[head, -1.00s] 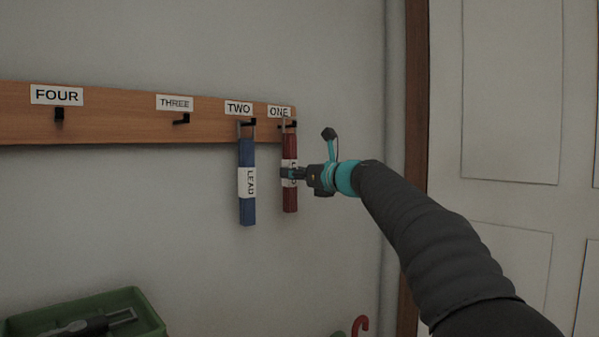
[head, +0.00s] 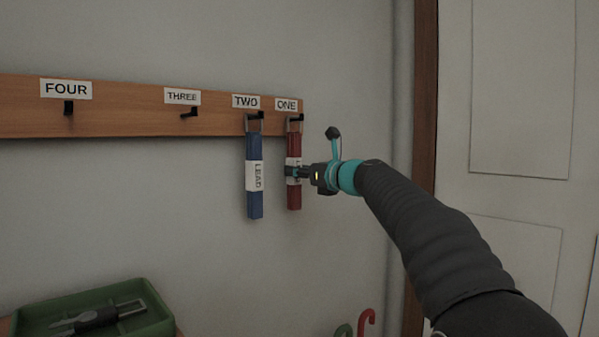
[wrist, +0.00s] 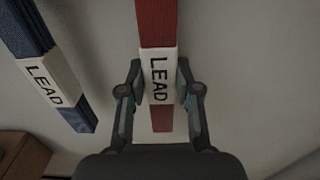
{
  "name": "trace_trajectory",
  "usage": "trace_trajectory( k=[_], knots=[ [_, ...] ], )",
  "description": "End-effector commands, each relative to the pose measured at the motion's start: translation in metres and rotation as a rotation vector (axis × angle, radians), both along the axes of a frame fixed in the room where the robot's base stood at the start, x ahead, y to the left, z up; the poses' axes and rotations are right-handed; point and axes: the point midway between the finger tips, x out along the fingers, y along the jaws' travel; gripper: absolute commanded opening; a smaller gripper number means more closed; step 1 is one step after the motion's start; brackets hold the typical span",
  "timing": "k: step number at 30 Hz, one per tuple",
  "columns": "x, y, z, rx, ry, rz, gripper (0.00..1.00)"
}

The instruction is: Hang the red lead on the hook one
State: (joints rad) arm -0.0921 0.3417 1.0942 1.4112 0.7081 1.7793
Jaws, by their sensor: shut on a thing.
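The red lead (head: 294,197) hangs upright just below the hook one (head: 296,117), with its metal loop at the hook. I cannot tell whether the loop is around the hook or only in front of it. My gripper (head: 291,172) is shut on the red lead at its white LEAD label. In the wrist view the red lead (wrist: 156,24) runs between the two fingers of my gripper (wrist: 158,88). Its upper end and loop are out of that view.
A blue lead (head: 254,205) hangs at hook two, close to the left of the red lead. Hooks three (head: 190,112) and four (head: 69,107) are bare. A green tray (head: 160,322) stands lower left. A door frame (head: 424,150) is at the right.

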Motion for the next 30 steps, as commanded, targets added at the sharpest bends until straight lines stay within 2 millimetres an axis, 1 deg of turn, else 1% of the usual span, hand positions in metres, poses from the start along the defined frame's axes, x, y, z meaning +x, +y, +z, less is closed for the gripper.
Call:
trace_trajectory(
  k=[3, 4, 5, 6, 7, 16, 20, 23, 30],
  knots=[
    [0.000, 0.000, 0.001, 0.001, -0.001, 0.000, 0.10],
    [0.000, 0.000, 0.001, 0.001, -0.001, 0.000, 0.40],
    [0.000, 0.000, 0.001, 0.001, -0.001, 0.000, 0.48],
    [0.000, 0.000, 0.001, 0.001, -0.001, 0.000, 0.58],
    [0.000, 0.000, 0.001, 0.001, -0.001, 0.000, 0.62],
    [0.000, 0.000, 0.000, 0.000, 0.000, 0.000, 0.62],
    [-0.006, -0.006, 0.001, 0.001, -0.001, -0.001, 0.62],
    [-0.015, -0.015, 0.001, 0.000, 0.000, -0.001, 0.62],
    [-0.049, -0.050, 0.001, 0.001, -0.001, -0.003, 0.62]
  ],
)
